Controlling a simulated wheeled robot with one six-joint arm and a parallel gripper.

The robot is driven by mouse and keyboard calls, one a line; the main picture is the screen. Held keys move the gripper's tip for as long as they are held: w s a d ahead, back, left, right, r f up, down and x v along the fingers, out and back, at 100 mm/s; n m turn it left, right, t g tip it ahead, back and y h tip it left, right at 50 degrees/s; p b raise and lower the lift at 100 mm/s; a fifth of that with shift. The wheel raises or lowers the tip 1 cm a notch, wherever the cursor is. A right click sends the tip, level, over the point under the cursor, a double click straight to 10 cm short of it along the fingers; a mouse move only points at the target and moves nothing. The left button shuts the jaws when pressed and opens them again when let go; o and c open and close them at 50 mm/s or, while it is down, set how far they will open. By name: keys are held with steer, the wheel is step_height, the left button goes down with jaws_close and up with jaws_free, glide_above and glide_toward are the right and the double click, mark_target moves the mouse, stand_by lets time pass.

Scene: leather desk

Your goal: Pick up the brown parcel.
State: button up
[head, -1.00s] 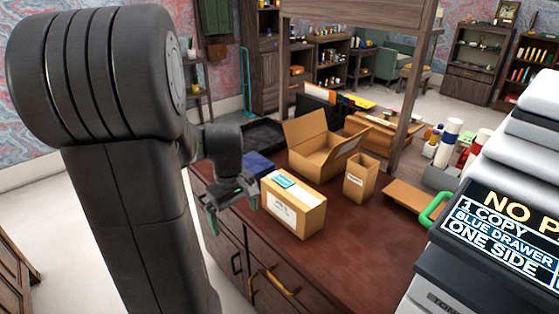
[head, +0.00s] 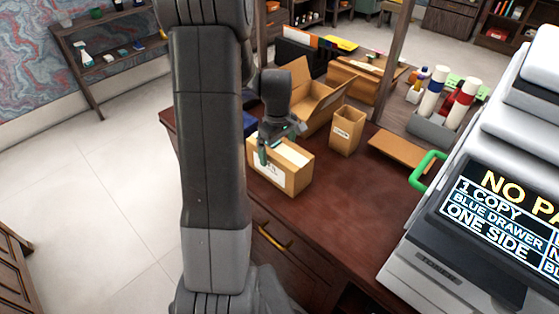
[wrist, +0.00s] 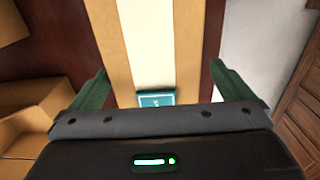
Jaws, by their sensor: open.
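The brown parcel (head: 298,173) is a closed cardboard box with a white label, lying on the dark red desk near its front left edge. In the wrist view the parcel (wrist: 195,40) runs up the middle, with a pale stripe along its top and a small teal sticker (wrist: 157,99). My gripper (head: 282,143) is at the parcel's top in the head view, with its green fingers spread. In the wrist view my gripper (wrist: 160,68) has one finger toward each side of the parcel. I cannot tell whether the fingers touch it or how low they reach.
An open cardboard box (head: 322,103) stands behind the parcel, and a small upright carton (head: 346,131) stands to its right. A flat brown folder (head: 401,150) lies farther right, near the printer (head: 450,240). The desk (head: 350,195) is clear in front.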

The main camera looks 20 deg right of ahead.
steer(key=shift+w+d+f+p, duration=0.1)
steer(key=shift+d+f+p, duration=0.1)
steer(key=shift+f, duration=1.1)
steer(key=shift+w+d+f+p, duration=0.1)
steer(key=shift+f+p, duration=0.1)
steer(key=shift+f, duration=1.1)
steer(key=shift+s, duration=0.1)
steer(key=shift+c, duration=0.4)
steer(key=c, duration=1.1)
